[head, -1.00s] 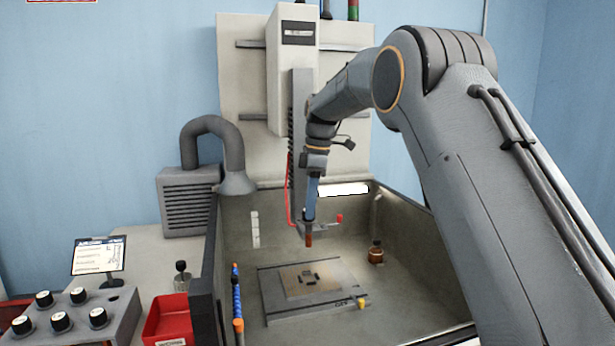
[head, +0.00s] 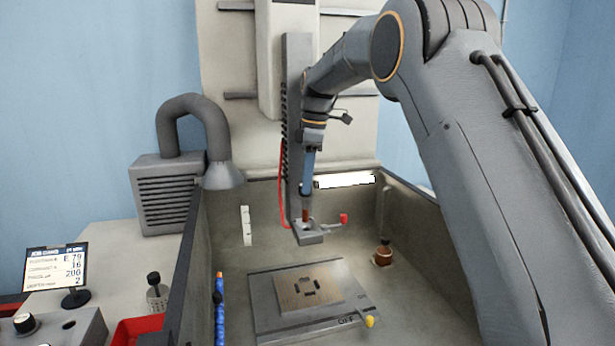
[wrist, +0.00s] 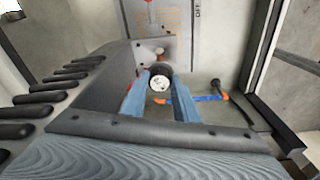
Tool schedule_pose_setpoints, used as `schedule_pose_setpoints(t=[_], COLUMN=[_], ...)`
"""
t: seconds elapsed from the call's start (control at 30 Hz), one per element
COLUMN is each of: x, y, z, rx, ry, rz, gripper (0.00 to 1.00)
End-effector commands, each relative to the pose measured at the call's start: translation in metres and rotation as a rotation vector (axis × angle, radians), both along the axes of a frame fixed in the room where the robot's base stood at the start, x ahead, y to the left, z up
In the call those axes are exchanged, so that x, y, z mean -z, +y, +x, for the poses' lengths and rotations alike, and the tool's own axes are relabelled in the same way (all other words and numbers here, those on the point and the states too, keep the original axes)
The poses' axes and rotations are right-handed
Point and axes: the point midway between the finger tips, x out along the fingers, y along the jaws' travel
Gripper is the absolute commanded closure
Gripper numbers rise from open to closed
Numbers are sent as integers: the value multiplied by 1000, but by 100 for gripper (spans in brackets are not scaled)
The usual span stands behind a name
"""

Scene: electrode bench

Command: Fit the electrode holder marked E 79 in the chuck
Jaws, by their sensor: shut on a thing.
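My gripper (head: 307,192) has blue fingers, shut on an electrode holder with a copper-coloured lower end (head: 304,215). In the wrist view, a round pale face and dark ring of the holder (wrist: 159,84) show between the fingers; no mark is readable. The chuck (head: 309,237) is a grey block at the foot of the machine's column, with a red-knobbed lever (head: 343,218) at its right. The copper end overlaps the chuck's upper part in the head view; I cannot tell whether they touch. The job card screen (head: 58,270) reads E 79.
Below is a plate with a square workpiece (head: 308,288) and a yellow knob (head: 370,321). A copper-coloured piece with a dark top (head: 383,255) stands at the tank's right. A blue hose (head: 219,310) stands at the left. Tank walls surround the area.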

Motion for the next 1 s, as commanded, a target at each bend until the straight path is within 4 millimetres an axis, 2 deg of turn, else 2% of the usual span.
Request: schedule_pose_setpoints(t=[0.27,0.53,1.0], x=[5,29,23], y=[-5,-6,-3], z=[2,2,2], rx=[7,8,4], ry=[-1,-1,-3], rz=[0,0,1], gripper=[100,100,100])
